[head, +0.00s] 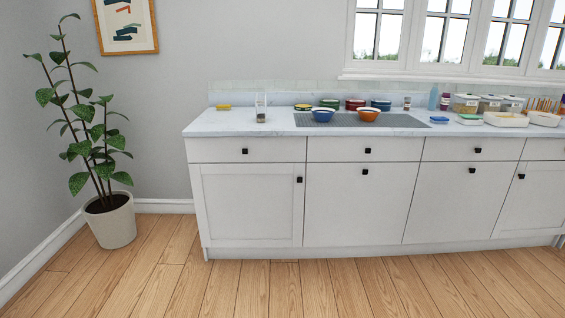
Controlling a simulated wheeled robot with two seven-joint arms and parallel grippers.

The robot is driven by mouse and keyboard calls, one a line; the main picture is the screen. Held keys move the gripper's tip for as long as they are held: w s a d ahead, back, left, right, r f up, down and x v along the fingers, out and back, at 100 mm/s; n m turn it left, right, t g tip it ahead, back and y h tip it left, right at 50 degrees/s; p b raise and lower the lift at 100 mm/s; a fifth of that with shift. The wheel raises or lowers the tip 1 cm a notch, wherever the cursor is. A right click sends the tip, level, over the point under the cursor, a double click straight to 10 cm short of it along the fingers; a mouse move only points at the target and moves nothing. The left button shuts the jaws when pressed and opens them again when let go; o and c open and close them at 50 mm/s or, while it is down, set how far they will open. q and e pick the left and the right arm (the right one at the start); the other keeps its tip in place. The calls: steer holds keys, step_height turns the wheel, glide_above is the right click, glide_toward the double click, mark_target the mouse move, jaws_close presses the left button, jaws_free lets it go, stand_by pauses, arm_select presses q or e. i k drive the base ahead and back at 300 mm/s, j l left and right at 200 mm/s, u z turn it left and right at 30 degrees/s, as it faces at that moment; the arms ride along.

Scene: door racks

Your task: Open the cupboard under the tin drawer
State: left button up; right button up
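A white base unit holds a row of closed drawers above closed cupboard fronts. The left drawer (215,150) is above a panelled cupboard door (248,210) with a black knob (299,180) at its upper right. The second drawer (335,149) is above a plain front (355,210) with its knob (365,171) at top centre. The third drawer (450,149) is above another plain front (450,205). A right cupboard door (535,205) has its knob at upper left. No drawer's contents show, so I cannot tell which is the tin drawer. Neither gripper is in view.
The countertop (230,124) carries a blue bowl (323,115), an orange bowl (368,114), several round containers and, at right, several tubs and bottles. A potted plant (110,220) stands at left. The wooden floor (340,285) before the cupboards is clear.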

mark_target(239, 205)
steer(key=i+u, duration=0.1)
steer(key=i, duration=0.75)
steer(key=i+l+u, duration=0.1)
steer(key=i, duration=0.75)
